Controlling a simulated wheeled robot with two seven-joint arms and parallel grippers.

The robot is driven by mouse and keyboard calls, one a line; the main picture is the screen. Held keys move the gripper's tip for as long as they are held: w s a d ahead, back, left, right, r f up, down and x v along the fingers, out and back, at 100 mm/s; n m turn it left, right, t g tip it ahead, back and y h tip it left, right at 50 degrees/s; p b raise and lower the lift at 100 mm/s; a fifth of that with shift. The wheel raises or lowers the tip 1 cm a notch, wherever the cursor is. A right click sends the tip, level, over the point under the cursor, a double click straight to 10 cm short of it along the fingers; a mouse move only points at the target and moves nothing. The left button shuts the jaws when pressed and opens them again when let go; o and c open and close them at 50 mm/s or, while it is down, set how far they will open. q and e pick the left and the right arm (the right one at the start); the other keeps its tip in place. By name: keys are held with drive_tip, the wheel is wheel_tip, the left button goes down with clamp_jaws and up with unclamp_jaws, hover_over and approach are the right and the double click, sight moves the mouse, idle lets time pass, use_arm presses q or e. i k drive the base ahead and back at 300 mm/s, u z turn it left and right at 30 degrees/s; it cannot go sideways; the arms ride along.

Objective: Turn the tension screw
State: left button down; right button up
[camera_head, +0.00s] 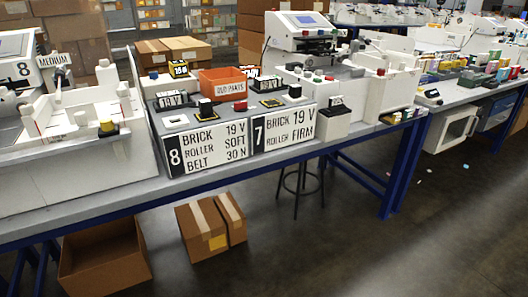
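Neither of my grippers shows in the head view. No part is clearly recognisable as the tension screw. A white machine (60,165) stands on the bench at the left, with a small black-and-yellow knob-like part (107,128) at its front right; I cannot tell whether this is the screw. A second white machine (385,92) stands to the right of centre. Between them a control box bears a panel marked 8 (203,149), reading brick 19 V, roller soft, belt 30 N. Beside it a panel marked 7 (284,130) reads brick 19 V, roller firm.
The grey bench top (75,207) has blue legs. An orange bin (223,82) sits behind the panels. An open carton (105,262), closed cartons (210,230) and a dark stool (301,184) stand on the floor at the bench. The floor at lower right is largely clear.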

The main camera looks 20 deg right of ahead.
sight(153, 75)
drive_tip(key=z, duration=0.65)
drive_tip(key=i, duration=1.25)
drive_tip(key=u, duration=0.5)
